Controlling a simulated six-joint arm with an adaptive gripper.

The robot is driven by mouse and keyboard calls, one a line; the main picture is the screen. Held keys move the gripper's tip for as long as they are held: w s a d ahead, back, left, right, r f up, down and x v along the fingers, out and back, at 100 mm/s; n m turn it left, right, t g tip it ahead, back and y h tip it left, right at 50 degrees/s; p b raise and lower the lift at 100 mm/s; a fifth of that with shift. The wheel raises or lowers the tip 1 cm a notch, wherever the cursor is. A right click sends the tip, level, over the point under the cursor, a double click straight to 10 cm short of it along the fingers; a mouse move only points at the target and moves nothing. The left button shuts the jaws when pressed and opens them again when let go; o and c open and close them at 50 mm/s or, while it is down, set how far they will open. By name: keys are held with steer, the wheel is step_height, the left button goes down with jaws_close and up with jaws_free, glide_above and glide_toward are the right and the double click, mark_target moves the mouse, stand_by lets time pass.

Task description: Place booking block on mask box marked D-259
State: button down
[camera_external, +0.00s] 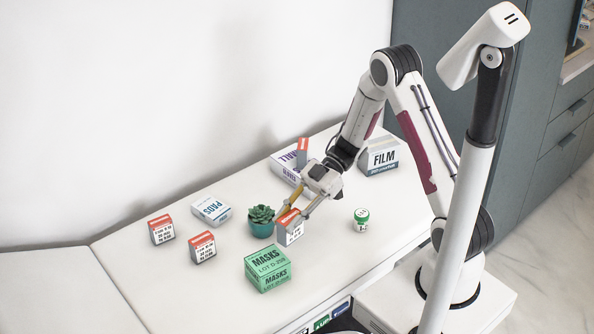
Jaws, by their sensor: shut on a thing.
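The green mask box (268,270) stands on the white couch top near its front edge. Its top reads MASKS and a lot number that looks like D-259, though the last digit is small. My gripper (294,212) is shut on a grey-white booking block (290,232) with a red top band. Nothing rests on the mask box.
A potted succulent (261,223) stands just left of the held block. Similar red-topped blocks stand at left (161,230) and (202,247), another on the gloves box (284,165). A pads box (211,210), film box (380,157) and green-lidded jar (361,219) stand around.

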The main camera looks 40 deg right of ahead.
steer(key=w+a+r+m+t, duration=0.1)
steer(key=w+a+r, duration=0.2)
steer(key=a, duration=0.3)
steer(key=shift+r+t, duration=0.25)
steer(key=shift+t, duration=0.05)
steer(key=shift+d, duration=0.1)
glide_above(266, 259)
steer(key=shift+f, duration=2.95)
steer(key=shift+f, duration=2.05)
steer(key=shift+f, duration=0.15)
